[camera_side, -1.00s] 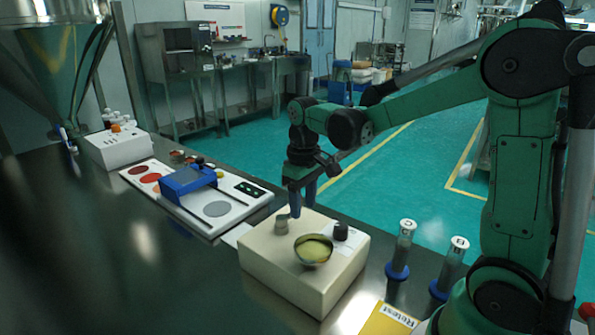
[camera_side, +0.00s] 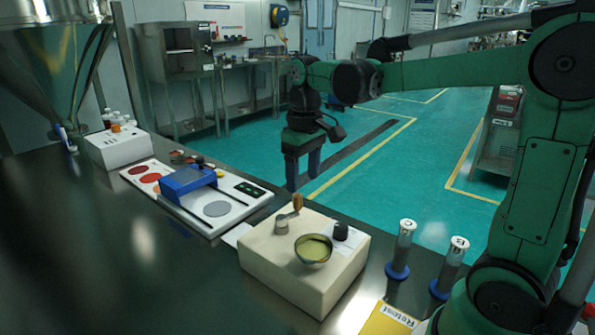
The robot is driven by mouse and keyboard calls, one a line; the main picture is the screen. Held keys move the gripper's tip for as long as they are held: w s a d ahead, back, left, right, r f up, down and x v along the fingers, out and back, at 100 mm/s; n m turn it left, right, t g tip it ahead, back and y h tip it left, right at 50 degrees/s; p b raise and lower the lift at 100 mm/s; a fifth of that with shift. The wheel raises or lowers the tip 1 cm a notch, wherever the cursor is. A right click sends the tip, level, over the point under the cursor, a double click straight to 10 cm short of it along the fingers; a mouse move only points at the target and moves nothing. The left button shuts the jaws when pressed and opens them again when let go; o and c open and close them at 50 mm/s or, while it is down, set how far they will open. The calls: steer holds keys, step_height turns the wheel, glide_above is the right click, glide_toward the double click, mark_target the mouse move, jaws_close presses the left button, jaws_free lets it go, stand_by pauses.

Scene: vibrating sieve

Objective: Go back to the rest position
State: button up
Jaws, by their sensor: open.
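My gripper (camera_side: 303,171) hangs above and behind the cream box, with its two dark blue fingers pointing down and spread apart. Nothing shows between the fingers. The cream box (camera_side: 284,275) stands on the dark bench. On its top are a bowl of yellowish material (camera_side: 313,249), a small grey cylinder with an orange-brown handle (camera_side: 297,203) beside it, and a black knob (camera_side: 341,231). My gripper is apart from all of these.
Two capped tubes in blue bases, one marked C (camera_side: 402,247) and one marked B (camera_side: 452,265), stand right of the box. A yellow Retest card (camera_side: 385,321) lies in front. A white board with a blue device (camera_side: 187,182) and a white rack (camera_side: 119,147) are at left.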

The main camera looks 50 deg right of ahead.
mark_target(298, 194)
steer(key=s+a+t, duration=0.1)
steer(key=a+t, duration=0.1)
steer(key=s+a+f+t, duration=0.1)
steer(key=s+a+t, duration=0.1)
steer(key=s+a+f+t, duration=0.1)
steer(key=a+t, duration=0.1)
steer(key=shift+s+a, duration=0.3)
steer(key=shift+s, duration=0.1)
steer(key=shift+s+a+f+t, duration=0.25)
steer(key=shift+a+f+t, duration=0.1)
steer(key=shift+t, duration=0.15)
steer(key=shift+r, duration=0.1)
steer(key=shift+w+d+r+g, duration=0.25)
steer(key=shift+w+r+g, duration=0.05)
steer(key=shift+r, duration=0.1)
steer(key=w+d+r+g, duration=0.1)
steer(key=w+d+g, duration=0.1)
steer(key=w+d+r+g, duration=0.3)
steer(key=w+d+g, duration=0.1)
steer(key=shift+d+r, duration=0.25)
steer(key=shift+d, duration=0.15)
steer(key=shift+d+f+g, duration=0.1)
steer(key=shift+f+g, duration=0.2)
steer(key=shift+f, duration=0.1)
step_height(298, 194, down, 8)
steer(key=shift+f, duration=0.1)
